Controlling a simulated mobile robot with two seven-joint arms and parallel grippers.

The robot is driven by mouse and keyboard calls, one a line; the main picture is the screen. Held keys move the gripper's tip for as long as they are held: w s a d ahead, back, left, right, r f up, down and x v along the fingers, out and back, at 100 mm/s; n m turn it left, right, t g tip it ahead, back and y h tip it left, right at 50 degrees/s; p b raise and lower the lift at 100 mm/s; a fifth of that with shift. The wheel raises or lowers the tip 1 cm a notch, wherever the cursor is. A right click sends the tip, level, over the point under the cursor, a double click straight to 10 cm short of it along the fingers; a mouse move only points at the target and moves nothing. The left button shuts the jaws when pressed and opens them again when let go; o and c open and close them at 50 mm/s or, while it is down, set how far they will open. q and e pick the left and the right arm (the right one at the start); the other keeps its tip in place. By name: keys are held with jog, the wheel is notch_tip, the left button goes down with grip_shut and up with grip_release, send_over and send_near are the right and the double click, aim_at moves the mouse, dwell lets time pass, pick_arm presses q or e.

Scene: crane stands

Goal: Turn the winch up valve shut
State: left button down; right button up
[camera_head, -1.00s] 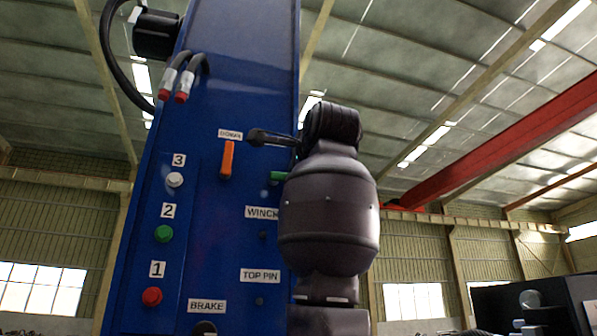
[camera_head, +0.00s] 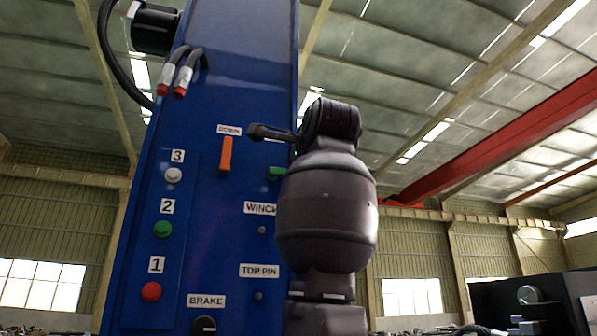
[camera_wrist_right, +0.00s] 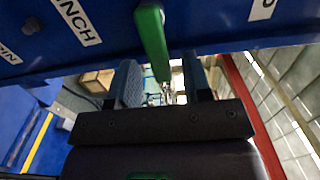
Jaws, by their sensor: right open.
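A blue panel (camera_head: 205,230) carries an orange lever (camera_head: 226,155) below a label reading "DOWN". A green lever (camera_head: 276,172) sits to its right, above the "WINCH" label, partly hidden behind my right arm; its own label is hidden. My right gripper (camera_head: 268,132) is in front of the panel, higher than the green lever in the head view. In the right wrist view, my gripper (camera_wrist_right: 161,88) is open, with its two fingers apart and the lower end of the green lever (camera_wrist_right: 152,38) showing between them. I cannot tell whether they touch it. My left gripper is out of view.
White, green and red buttons (camera_head: 162,229) run down the panel's left side. A "BRAKE" knob (camera_head: 204,325) is at the bottom. Hoses (camera_head: 182,75) hang at the upper left. A dark cabinet (camera_head: 520,295) stands at the lower right.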

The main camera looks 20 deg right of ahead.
jog(key=s+b, duration=0.2)
jog(key=s, duration=0.8)
jog(key=shift+s, duration=0.4)
